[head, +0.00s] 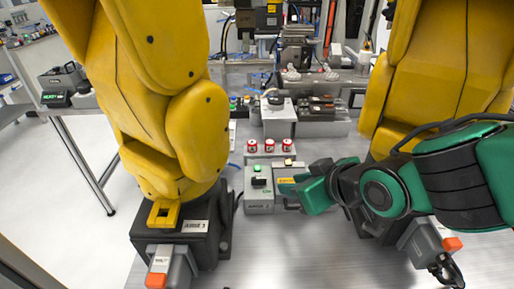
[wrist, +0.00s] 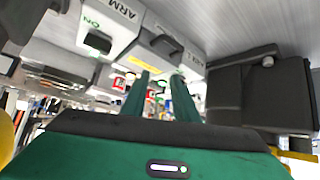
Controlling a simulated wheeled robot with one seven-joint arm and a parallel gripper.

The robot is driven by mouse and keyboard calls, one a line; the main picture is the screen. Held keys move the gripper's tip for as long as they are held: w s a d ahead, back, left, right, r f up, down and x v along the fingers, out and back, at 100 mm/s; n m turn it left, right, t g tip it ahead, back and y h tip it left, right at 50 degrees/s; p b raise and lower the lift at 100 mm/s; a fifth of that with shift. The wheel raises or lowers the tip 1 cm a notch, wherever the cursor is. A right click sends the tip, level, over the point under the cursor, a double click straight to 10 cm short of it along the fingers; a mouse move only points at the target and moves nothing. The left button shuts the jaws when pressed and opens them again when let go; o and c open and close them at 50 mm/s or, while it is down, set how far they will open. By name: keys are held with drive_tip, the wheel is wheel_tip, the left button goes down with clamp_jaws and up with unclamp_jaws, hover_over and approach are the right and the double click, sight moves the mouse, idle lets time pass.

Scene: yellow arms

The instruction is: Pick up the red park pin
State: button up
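Three small red-and-white cylinders stand in a row on the bench in the head view: left (head: 251,146), middle (head: 269,146) and right (head: 287,146). I cannot tell whether one of them is the red park pin; no label singles it out. My green gripper (head: 288,187) reaches in from the right, in front of the cylinders and beside the grey control box (head: 259,197). In the wrist view my gripper (wrist: 158,82) has its two green fingers apart, with nothing held between them. Small red and white shapes show blurred beyond the fingers.
Two large yellow arms flank the space, left (head: 190,130) and right (head: 430,80), on dark bases. Control boxes with an ARM label (wrist: 122,8) and a green mark lie close to my fingers. The metal bench (head: 290,250) is clear at the front.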

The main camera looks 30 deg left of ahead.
sight(255, 145)
drive_tip(key=w+a+r+y, duration=0.1)
drive_tip(key=a, duration=0.1)
drive_tip(key=w+a+r+m+t+y, duration=0.1)
drive_tip(key=a, duration=0.1)
drive_tip(key=w+a+r+t+y, duration=0.1)
drive_tip(key=w+a, duration=0.1)
drive_tip(key=shift+w+a, duration=0.1)
drive_tip(key=shift+a, duration=0.05)
drive_tip(key=shift+w+a, duration=0.15)
drive_tip(key=shift+a, duration=0.15)
drive_tip(key=shift+x, duration=5.15)
clamp_jaws()
